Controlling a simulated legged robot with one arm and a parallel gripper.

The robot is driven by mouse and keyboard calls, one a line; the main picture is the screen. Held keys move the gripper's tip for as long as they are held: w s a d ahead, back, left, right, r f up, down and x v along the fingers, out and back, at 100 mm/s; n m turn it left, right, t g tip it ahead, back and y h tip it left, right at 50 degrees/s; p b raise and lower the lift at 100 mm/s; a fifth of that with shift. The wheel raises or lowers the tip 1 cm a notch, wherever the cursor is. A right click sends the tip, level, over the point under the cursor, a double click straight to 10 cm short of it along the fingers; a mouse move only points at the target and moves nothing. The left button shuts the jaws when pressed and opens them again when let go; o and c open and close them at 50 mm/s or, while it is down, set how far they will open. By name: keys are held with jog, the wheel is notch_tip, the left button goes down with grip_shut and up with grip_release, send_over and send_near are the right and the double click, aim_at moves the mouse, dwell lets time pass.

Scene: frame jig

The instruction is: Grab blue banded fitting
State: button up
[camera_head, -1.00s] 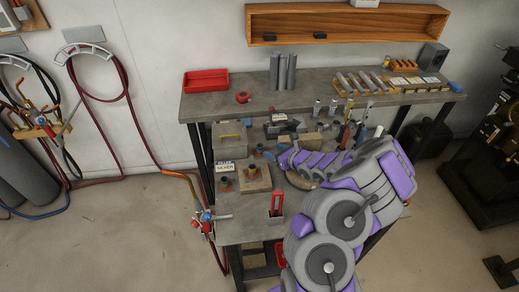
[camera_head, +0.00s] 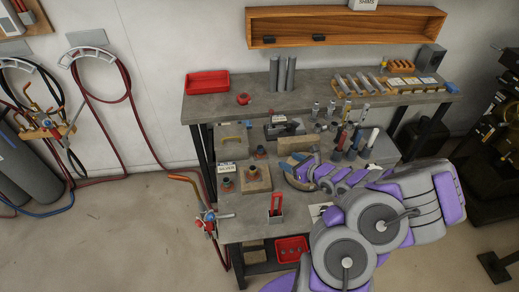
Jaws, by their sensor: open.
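Several small dark fittings with reddish bases stand on the left part of the workbench. One fitting (camera_head: 261,152) is at the back, one (camera_head: 252,173) is on a wooden block, and one (camera_head: 226,184) is beside the SILVER label. Their bands are too small to tell which is blue. My gripper (camera_head: 286,165) is at the end of my purple and grey arm, low over the bench, right of these fittings and apart from them. It is open, its fingers small and hard to make out, with nothing seen held.
A curved tan piece (camera_head: 298,183) lies under my arm's end. A red-handled tool in a holder (camera_head: 276,204) stands near the front edge. Upright tools and cylinders (camera_head: 352,140) crowd the right. The raised back shelf (camera_head: 220,108) carries a red tray (camera_head: 207,83).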

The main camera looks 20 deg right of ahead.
jog(key=shift+d+f+p, duration=0.1)
jog(key=shift+d+p, duration=0.1)
jog(key=shift+p, duration=0.5)
jog(key=shift+w+d+f, duration=0.1)
jog(key=shift+w+f, duration=0.1)
jog(key=shift+w, duration=0.05)
jog(key=b, duration=0.2)
send_near(261, 147)
jog(key=shift+w+a+f, duration=0.2)
jog(key=shift+w+f, duration=0.65)
jog(key=shift+w, duration=0.05)
jog(key=shift+w+f, duration=0.15)
jog(key=shift+w, duration=0.45)
jog(key=x, duration=0.3)
jog(key=b+x, duration=0.1)
jog(key=shift+w+a, duration=0.4)
jog(key=shift+d, duration=0.1)
jog(key=shift+c, duration=1.4)
grip_shut()
